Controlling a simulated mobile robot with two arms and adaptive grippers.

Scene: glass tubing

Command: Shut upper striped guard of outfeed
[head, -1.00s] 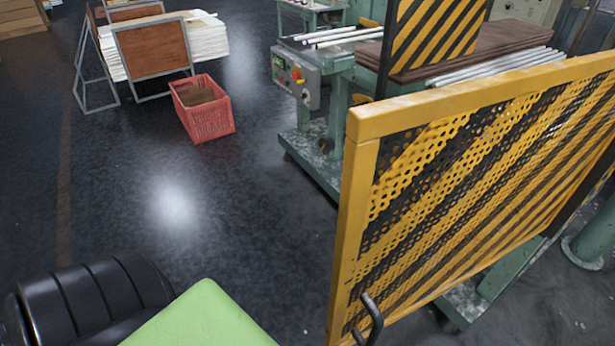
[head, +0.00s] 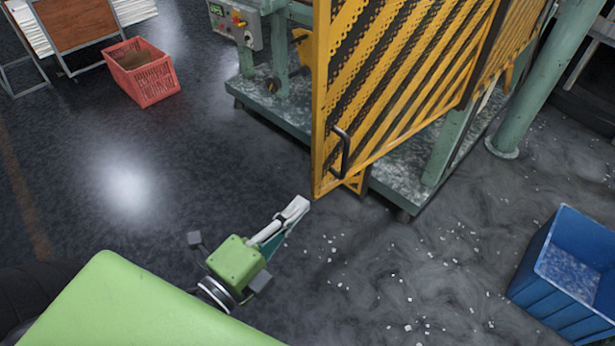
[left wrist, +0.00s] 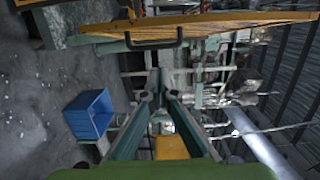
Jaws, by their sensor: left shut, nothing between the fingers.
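The striped guard (head: 400,85) is a yellow-framed perforated panel with yellow and black diagonal stripes. It stands upright at the green machine, its near edge at the left with a black handle (head: 341,150) at the lower corner. I cannot tell how far it stands from shut. In the left wrist view the guard (left wrist: 215,22) runs edge-on across the top, with the handle (left wrist: 155,44) below it. My left gripper (head: 297,207) is shut and empty, apart from the guard, below and left of the handle; its fingers (left wrist: 157,85) show too. My right gripper is not in view.
The green machine base (head: 390,185) stands behind the guard, with a control box (head: 237,24) and a post (head: 545,80). A blue bin (head: 565,270) stands at right, a red crate (head: 145,78) at upper left. The floor between is open, with small white bits scattered.

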